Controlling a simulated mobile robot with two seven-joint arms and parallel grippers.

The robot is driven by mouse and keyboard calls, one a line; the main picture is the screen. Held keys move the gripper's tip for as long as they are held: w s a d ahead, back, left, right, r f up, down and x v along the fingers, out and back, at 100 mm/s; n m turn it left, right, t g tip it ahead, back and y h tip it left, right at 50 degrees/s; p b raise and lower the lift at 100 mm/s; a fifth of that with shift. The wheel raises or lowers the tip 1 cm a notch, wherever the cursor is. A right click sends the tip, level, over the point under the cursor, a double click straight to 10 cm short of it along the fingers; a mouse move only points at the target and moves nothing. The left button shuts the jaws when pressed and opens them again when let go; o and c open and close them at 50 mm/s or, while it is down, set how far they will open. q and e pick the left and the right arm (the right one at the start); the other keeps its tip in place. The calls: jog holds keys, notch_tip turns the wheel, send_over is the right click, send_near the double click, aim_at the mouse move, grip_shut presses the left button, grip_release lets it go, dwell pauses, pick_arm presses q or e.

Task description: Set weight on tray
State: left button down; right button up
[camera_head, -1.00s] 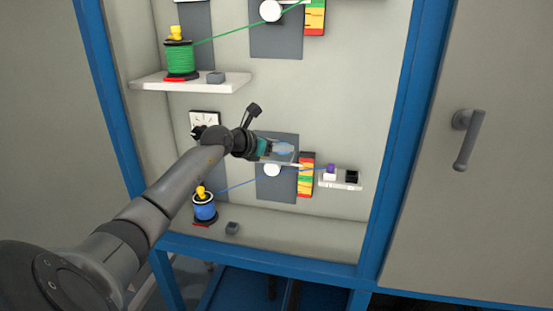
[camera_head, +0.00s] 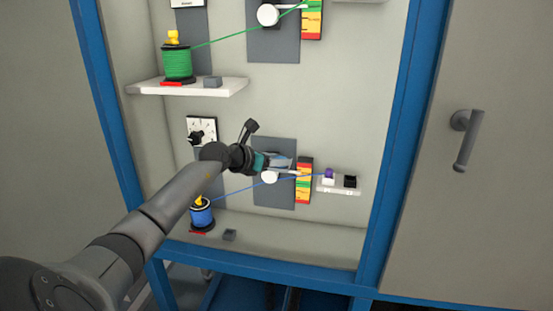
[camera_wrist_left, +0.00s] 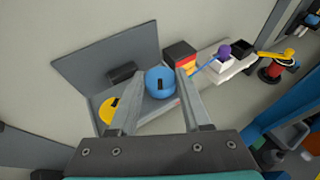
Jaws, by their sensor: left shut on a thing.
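My left gripper (camera_head: 281,162) reaches in from the left in front of the lower grey panel (camera_head: 262,200). In the left wrist view its two fingers (camera_wrist_left: 160,100) are shut on a blue slotted weight (camera_wrist_left: 160,81). The weight is over or at a grey tray (camera_wrist_left: 149,112) in front of a grey back plate; whether it touches the tray cannot be told. A yellow slotted weight (camera_wrist_left: 107,109) lies on the tray, left of the blue one. In the head view the arm and gripper hide much of the tray. My right gripper is not in view.
A red, yellow and green scale (camera_head: 304,181) stands right of the gripper, with a white shelf (camera_head: 337,187) carrying a purple-topped part and a black box. A blue cable runs from the blue spool (camera_head: 201,217) past a white wheel (camera_head: 270,178). A dial (camera_head: 201,131) is upper left.

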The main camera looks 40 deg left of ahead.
aim_at(272, 170)
pick_arm(q)
jog(key=shift+f+b, duration=0.95)
jog(key=shift+f, duration=0.7)
jog(key=shift+c, duration=1.4)
grip_release()
jog(key=shift+s, duration=0.1)
jog(key=p+v, duration=0.2)
jog(key=v, duration=1.3)
jog(key=shift+p, duration=0.35)
jog(key=shift+r, duration=0.15)
